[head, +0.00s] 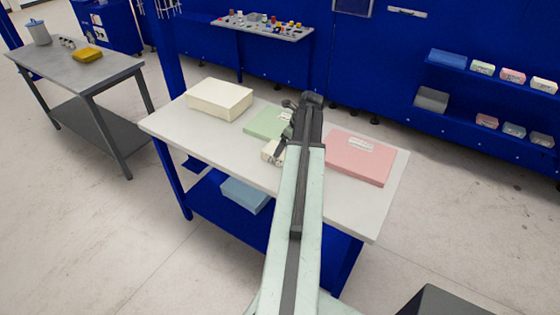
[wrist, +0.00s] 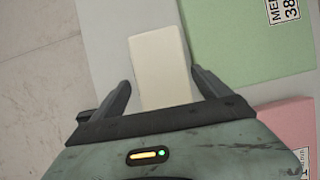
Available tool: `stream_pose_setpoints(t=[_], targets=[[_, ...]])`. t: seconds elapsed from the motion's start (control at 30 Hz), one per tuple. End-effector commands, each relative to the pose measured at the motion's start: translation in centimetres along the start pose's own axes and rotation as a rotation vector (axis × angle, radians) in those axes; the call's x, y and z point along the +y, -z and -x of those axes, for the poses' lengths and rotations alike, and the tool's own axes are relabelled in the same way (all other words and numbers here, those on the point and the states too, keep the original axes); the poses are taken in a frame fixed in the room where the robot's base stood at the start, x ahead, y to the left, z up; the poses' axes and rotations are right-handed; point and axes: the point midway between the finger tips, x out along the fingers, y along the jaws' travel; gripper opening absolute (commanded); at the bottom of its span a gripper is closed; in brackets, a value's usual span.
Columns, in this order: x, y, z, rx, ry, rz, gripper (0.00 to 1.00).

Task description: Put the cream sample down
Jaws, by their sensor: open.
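The cream sample (wrist: 157,52) is a small pale block lying on the grey-white table (wrist: 101,20). In the head view the cream sample (head: 267,150) shows at the near edge of the green foam slab, partly hidden by my arm. My gripper (wrist: 160,82) is open, with one finger on each side of the sample's near part. Gaps show between the fingers and the block. In the head view my gripper (head: 279,152) is low over the table beside the sample.
A green slab (head: 262,122) lies close by the sample, a pink slab (head: 357,158) to the right, and a thick cream block (head: 219,96) at the back left. The table's front left (head: 215,143) is clear. A blue block (head: 244,194) sits on the lower shelf.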

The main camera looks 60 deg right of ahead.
Motion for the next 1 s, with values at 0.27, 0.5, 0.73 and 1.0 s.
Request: stream_pose_setpoints(t=[0.27, 0.5, 0.73, 1.0], targets=[[-0.1, 0.5, -3.3, 0.000, 0.000, 0.003, 0.87], [-0.1, 0.3, -5.3, 0.001, 0.000, 0.001, 0.87], [-0.1, 0.2, -5.0, 0.001, 0.000, 0.002, 0.62], [-0.1, 0.1, -5.0, 0.001, -0.001, 0.003, 0.37]])
